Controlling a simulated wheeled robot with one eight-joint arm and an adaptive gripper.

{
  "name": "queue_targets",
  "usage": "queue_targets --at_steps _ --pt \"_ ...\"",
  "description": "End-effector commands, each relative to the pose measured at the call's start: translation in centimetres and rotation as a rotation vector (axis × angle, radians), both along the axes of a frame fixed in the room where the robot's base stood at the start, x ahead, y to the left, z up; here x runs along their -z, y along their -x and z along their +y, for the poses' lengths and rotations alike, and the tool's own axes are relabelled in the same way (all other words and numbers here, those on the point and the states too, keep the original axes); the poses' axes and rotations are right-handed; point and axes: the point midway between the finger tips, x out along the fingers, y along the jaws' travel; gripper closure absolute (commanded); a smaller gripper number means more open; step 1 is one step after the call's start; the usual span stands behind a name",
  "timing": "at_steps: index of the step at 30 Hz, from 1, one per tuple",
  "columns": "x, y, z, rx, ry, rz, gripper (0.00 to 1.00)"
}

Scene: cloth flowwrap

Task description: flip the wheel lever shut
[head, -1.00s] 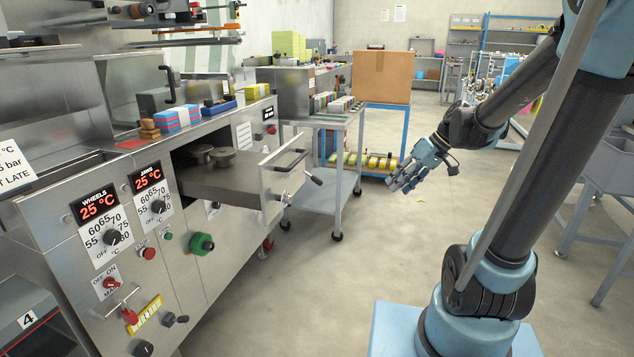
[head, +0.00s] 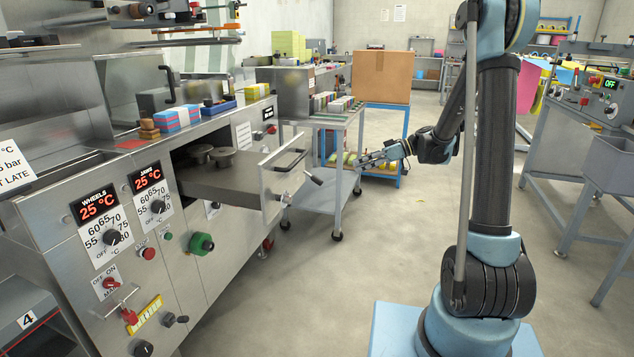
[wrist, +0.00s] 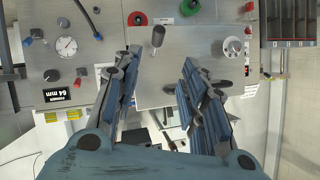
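The machine's drawer (head: 225,187) stands pulled out, with round metal wheel parts (head: 220,156) on it. A short lever with a black grip (head: 316,180) sticks out at the drawer's front, beside a bar handle; I cannot tell for certain that it is the wheel lever. My gripper (head: 358,163) points left towards the drawer front, apart from it. In the wrist view my gripper (wrist: 155,75) is open, its two fingers spread with nothing held. Beyond the fingertips a dark rounded grip (wrist: 157,37) stands out from a metal panel.
A grey trolley (head: 345,135) stands behind the drawer. The floor (head: 390,250) between machine and arm is clear.

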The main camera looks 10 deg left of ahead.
Motion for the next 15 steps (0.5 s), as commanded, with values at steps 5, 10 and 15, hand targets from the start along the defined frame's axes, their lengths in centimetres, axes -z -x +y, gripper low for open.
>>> queue_targets --at_steps 5,10,15 --pt "0.6 -0.7 0.7 -0.023 -0.036 -0.023 0.61" --pt "1.1 -0.5 1.8 -0.027 -0.041 -0.027 0.61" --pt "2.0 0.0 4.3 -0.028 -0.04 -0.026 0.61"
